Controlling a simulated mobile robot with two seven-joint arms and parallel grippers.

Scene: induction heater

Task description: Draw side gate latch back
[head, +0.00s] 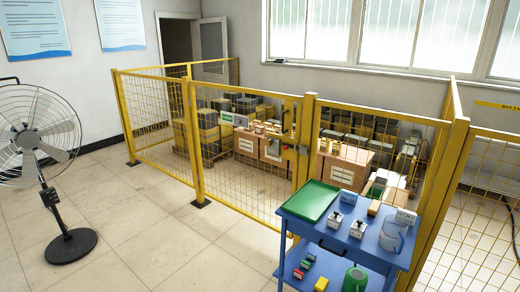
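A yellow mesh fence stands across the middle of the head view, with a side gate (240,165) in its front run. A green and white sign (234,119) hangs on the gate, which looks closed. Neither of my grippers is in view.
A blue cart (340,236) with a green tray (308,201) and small items stands in front of the fence, right of the latch. A floor fan (40,140) stands at left. Tiled floor before the gate is clear. Boxes and crates fill the enclosure.

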